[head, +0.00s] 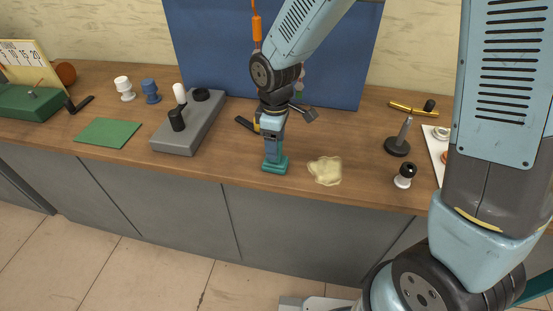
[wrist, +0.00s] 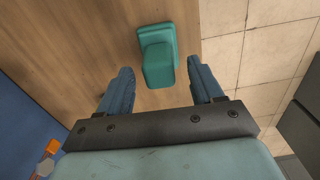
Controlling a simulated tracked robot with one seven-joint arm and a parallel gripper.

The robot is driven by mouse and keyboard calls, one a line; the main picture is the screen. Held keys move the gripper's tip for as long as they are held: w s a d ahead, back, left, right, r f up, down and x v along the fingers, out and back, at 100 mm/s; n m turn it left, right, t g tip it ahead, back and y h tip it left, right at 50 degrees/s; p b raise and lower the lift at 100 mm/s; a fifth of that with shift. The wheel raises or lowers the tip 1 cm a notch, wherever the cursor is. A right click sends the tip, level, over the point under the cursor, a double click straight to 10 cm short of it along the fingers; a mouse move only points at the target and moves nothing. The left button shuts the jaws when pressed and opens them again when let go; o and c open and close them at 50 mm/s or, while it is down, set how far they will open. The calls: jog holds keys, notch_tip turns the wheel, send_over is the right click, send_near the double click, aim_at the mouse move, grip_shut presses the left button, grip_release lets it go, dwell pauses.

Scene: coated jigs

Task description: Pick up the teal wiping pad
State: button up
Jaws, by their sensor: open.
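The teal wiping pad (head: 275,165) lies on the wooden bench near its front edge, with a raised block-like grip on top. In the wrist view the teal pad (wrist: 158,58) shows between and just beyond the fingertips, its base flat on the wood. My gripper (head: 272,152) is right above the pad in the head view, pointing down. In the wrist view my gripper (wrist: 162,76) is open, with one finger on each side of the line to the pad and nothing held. Part of the pad's grip is hidden by the gripper in the head view.
A pale yellow cloth (head: 326,170) lies just right of the pad. A grey block with black and white knobs (head: 188,124) stands to the left, beside a green mat (head: 108,133). A blue board (head: 215,60) rises behind. The bench's front edge is close.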

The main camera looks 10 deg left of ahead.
jog(key=shift+f, duration=2)
jog(key=c, duration=1.1)
jog(key=shift+r, duration=0.15)
jog(key=shift+w+r, duration=0.1)
jog(key=shift+r, duration=0.15)
notch_tip(320, 180, up, 2)
jog(key=shift+r, duration=0.25)
jog(key=s+d+r, duration=0.9)
jog(key=s, duration=0.1)
jog(key=shift+s+r, duration=0.4)
